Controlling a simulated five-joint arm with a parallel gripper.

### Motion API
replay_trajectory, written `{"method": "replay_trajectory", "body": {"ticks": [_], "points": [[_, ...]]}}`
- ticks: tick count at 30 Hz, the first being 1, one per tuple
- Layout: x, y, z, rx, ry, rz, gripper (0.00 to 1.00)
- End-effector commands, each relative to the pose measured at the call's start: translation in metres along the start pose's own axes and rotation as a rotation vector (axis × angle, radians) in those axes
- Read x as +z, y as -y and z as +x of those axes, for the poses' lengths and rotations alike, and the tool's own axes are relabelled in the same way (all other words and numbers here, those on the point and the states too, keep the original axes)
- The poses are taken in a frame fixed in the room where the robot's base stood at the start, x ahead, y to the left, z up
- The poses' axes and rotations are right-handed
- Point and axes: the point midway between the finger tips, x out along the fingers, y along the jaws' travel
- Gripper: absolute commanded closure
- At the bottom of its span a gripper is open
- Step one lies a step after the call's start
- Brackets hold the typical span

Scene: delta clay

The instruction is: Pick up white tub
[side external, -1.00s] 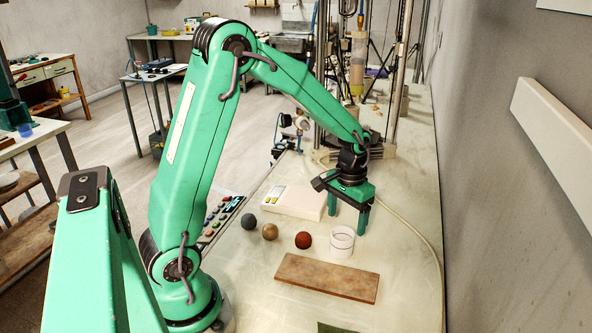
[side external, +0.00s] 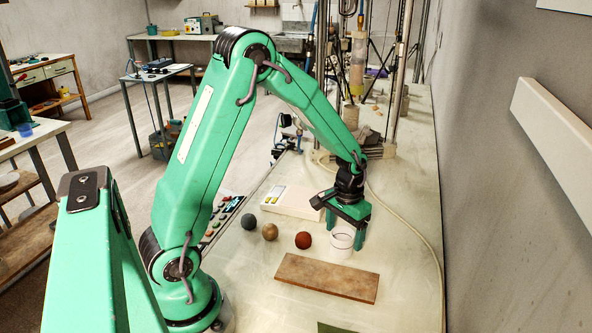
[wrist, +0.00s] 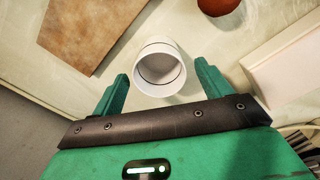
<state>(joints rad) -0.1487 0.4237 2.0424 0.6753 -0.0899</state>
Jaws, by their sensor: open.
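The white tub (side external: 341,239) is a small open cup standing upright on the table, behind the wooden board. In the wrist view the tub (wrist: 159,68) shows its open mouth and empty inside. My gripper (side external: 345,236) is open, pointing down, with its two green fingers on either side of the tub in the side view. In the wrist view the fingertips of my gripper (wrist: 161,80) flank the tub's near part, with a visible gap at each side. The tub is not held.
A brown wooden board (side external: 327,278) lies in front of the tub. A red ball (side external: 303,240), a tan ball (side external: 270,231) and a grey ball (side external: 249,221) lie to the left. A white box (side external: 292,202) sits behind them. A wall rises at the right.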

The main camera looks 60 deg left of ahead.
Motion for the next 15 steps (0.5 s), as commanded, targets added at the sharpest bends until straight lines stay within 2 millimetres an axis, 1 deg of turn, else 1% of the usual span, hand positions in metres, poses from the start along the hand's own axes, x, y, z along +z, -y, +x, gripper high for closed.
{"method": "replay_trajectory", "body": {"ticks": [1,6,10,15], "points": [[0.001,0.0,0.007,0.0,0.004,0.0,0.23],[0.001,0.0,0.024,0.0,0.003,0.0,0.23],[0.001,0.0,0.029,0.0,0.001,0.0,0.23],[0.001,0.0,0.03,0.0,0.0,0.0,0.23]]}}
